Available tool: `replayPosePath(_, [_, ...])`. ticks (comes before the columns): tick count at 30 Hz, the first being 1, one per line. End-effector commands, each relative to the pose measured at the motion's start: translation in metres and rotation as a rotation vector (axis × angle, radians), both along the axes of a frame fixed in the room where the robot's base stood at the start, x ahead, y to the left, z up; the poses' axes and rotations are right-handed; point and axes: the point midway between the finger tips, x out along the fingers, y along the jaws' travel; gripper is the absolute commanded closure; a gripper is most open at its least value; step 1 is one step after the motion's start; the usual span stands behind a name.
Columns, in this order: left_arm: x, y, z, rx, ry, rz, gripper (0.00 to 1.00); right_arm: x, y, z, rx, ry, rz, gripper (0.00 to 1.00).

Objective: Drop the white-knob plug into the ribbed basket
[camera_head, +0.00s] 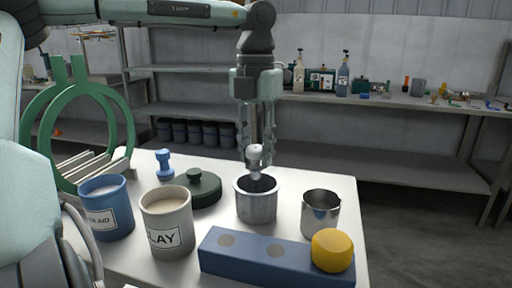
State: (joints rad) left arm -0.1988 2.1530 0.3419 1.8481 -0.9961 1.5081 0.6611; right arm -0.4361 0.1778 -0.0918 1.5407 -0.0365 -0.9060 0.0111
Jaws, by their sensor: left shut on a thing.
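The white-knob plug (255,153) is between the fingers of my left gripper (256,146), which points straight down and is shut on it. The plug's lower end is over the mouth of a grey metal container (256,206), which looks like the ribbed basket, though its ribs are too small to make out. I cannot tell whether the tip is just above the rim or slightly inside. My right gripper is not in view.
A smooth shiny cup (321,214) stands right of the container. A blue block (260,257) with a yellow knob (332,250) lies in front. A grey CLAY pot (167,222), blue pot (107,208), dark green lid (198,186) and blue plug (165,165) stand left.

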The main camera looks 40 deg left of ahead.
Motion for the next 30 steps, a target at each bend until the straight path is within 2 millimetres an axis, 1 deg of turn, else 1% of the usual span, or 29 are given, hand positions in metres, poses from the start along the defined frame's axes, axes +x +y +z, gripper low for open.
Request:
replayPosePath(1, [0.0, 0.0, 0.0, 0.0, 0.0, 0.0, 0.66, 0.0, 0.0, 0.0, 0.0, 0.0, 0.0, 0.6])
replayPosePath(6, [0.0, 0.0, 0.0, 0.0, 0.0, 0.0, 0.46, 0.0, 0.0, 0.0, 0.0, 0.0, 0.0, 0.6])
replayPosePath(14, [0.0, 0.0, 0.0, 0.0, 0.0, 0.0, 0.46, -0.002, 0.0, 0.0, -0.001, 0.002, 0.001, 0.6])
replayPosePath(17, [0.0, 0.0, 0.005, 0.001, -0.001, 0.0, 0.46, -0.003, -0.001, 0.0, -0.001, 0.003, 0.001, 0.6])
replayPosePath(20, [0.001, 0.001, 0.018, 0.003, -0.003, 0.001, 0.46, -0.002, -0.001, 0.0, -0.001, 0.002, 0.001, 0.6])
replayPosePath(30, [0.001, 0.0, 0.088, 0.003, -0.002, 0.002, 0.46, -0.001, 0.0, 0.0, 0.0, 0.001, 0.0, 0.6])
